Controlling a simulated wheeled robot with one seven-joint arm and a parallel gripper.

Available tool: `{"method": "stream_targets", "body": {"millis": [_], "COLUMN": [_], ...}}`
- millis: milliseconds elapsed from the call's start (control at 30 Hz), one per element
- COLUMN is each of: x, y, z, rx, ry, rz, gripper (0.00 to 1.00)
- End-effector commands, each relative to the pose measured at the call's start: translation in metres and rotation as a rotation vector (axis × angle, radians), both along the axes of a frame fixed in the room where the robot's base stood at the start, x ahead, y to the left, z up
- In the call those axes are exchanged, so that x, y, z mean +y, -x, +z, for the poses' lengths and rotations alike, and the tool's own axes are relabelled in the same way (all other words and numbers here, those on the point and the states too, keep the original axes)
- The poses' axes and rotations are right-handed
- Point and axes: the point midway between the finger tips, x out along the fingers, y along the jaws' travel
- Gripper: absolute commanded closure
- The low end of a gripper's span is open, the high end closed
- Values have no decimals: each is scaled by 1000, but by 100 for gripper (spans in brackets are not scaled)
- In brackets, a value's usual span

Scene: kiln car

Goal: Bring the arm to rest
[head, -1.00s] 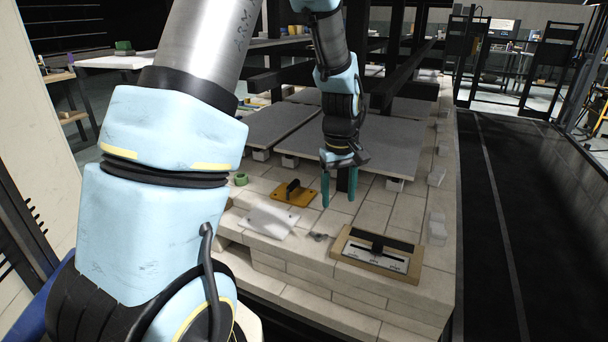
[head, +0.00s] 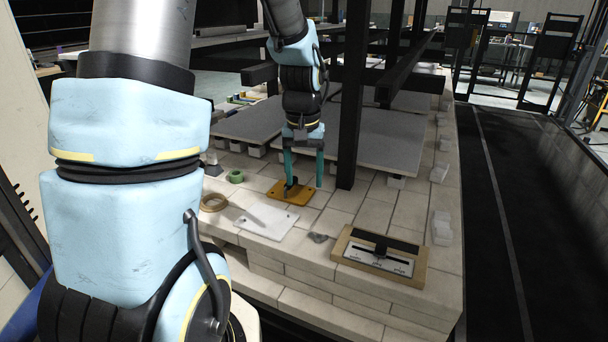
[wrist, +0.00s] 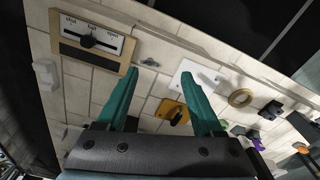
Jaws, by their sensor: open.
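My gripper (head: 303,172) has two teal fingers, spread apart with nothing between them. In the head view it hangs pointing down above the brick deck (head: 345,215), close over the orange plate with a black handle (head: 290,192). In the wrist view my gripper (wrist: 160,95) shows both fingers apart, with the orange plate (wrist: 171,112) between them and lower down. I cannot tell the exact height of the fingertips above the plate. My arm crosses the left of the head view and hides part of the deck.
A white plate (head: 266,221), a tape ring (head: 213,202) and a green ring (head: 236,176) lie near the gripper. A wood-framed slider panel (head: 380,254) sits at the front right. A black post (head: 351,100) stands just right of the gripper. Grey slabs (head: 378,142) lie behind.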

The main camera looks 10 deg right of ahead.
Motion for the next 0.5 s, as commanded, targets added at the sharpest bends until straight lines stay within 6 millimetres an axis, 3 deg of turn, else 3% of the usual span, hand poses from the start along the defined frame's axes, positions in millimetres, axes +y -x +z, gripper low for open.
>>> {"method": "stream_targets", "body": {"millis": [167, 267, 367, 500], "x": [0, 13, 49, 108], "y": [0, 2, 13, 42], "z": [0, 8, 26, 50], "rx": [0, -7, -21, -49], "ry": [0, 2, 4, 9], "rz": [1, 15, 55, 124], "gripper": [32, 32, 32, 32]}}
